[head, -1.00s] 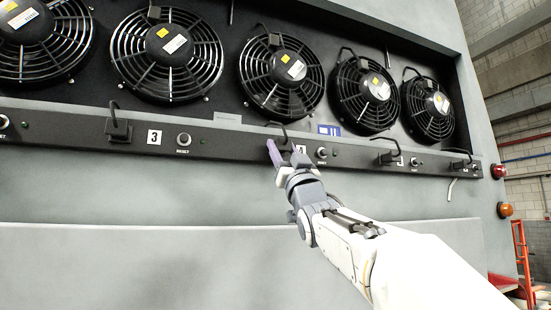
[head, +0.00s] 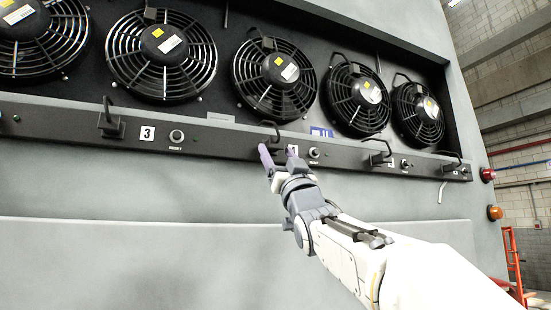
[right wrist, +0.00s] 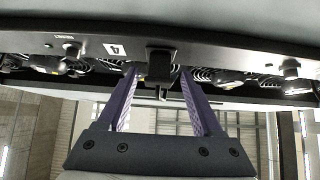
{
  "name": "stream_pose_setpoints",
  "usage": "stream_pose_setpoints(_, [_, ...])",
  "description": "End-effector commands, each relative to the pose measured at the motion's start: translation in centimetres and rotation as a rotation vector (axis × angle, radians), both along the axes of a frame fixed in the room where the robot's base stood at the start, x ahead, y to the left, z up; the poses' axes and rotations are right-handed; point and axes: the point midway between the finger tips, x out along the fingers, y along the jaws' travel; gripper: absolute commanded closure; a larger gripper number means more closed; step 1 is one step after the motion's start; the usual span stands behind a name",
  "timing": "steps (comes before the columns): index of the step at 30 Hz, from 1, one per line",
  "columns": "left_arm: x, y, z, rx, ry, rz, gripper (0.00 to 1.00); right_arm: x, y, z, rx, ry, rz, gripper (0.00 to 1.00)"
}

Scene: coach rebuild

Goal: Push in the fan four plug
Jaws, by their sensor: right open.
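The fan four plug (right wrist: 159,65) is a black block on the dark rail, beside the white "4" label (right wrist: 115,49) in the right wrist view, which looks upside down. In the head view its black cord (head: 271,127) loops above the rail, and the plug is largely hidden by my gripper. My right gripper (head: 278,154) has purple fingers and is open. In the right wrist view the plug lies between the fingertips (right wrist: 160,82), with a gap visible on each side. I cannot tell how deep the plug sits. My left gripper is not in view.
The rail (head: 220,142) runs across the panel under several black fans (head: 274,78). The plug by label 3 (head: 111,124) is to the left, with a reset button (head: 176,136) between. Another plug (head: 379,158) is to the right. The grey panel below is clear.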

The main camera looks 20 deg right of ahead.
Motion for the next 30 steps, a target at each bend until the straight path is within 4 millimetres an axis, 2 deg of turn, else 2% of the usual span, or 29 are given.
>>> stream_pose_setpoints(1, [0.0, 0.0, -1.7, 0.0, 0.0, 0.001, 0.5, -0.8, -0.1, -1.5, -0.001, -0.001, -0.002, 0.32])
stream_pose_setpoints(10, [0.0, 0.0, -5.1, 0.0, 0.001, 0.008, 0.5, -4.2, -0.3, -4.6, -0.001, -0.001, -0.004, 0.32])
stream_pose_setpoints(16, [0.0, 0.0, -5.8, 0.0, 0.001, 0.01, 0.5, -5.2, -0.3, -5.3, -0.001, 0.0, -0.004, 0.32])
stream_pose_setpoints(30, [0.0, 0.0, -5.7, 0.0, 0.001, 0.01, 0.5, -5.2, -0.3, -5.3, -0.001, 0.0, -0.004, 0.32])
